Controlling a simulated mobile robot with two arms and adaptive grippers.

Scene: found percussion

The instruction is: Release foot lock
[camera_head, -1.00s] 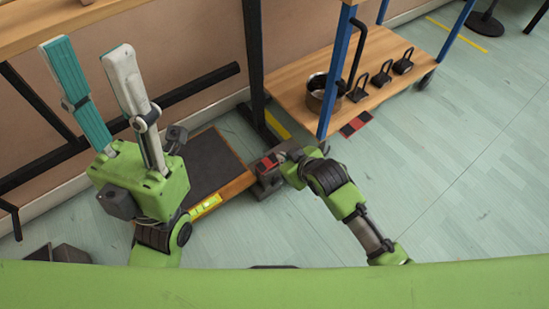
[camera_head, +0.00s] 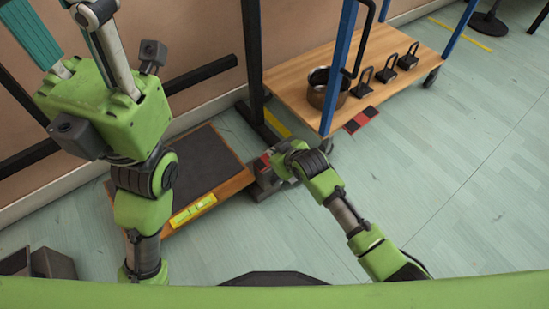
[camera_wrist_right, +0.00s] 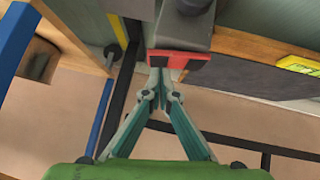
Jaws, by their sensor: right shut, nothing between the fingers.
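The foot lock is a grey block (camera_head: 265,183) with a red pedal, low on the floor at the end of a wooden-edged platform. In the right wrist view its red pedal (camera_wrist_right: 190,60) and grey body (camera_wrist_right: 182,30) are straight ahead. My right gripper (camera_wrist_right: 158,70) is shut and empty, its tips at the pedal's near left edge; I cannot tell whether they touch. In the head view my right wrist (camera_head: 300,165) hides the fingers. My left gripper (camera_head: 72,42) is raised at the left, fingers apart, empty, tips cut off by the frame.
The low platform (camera_head: 205,160) has a dark top and a yellow level (camera_head: 193,209) on its front edge. A blue-posted cart (camera_head: 300,85) holds a pot (camera_head: 322,92) and several black-handled weights. Dark posts stand behind the lock.

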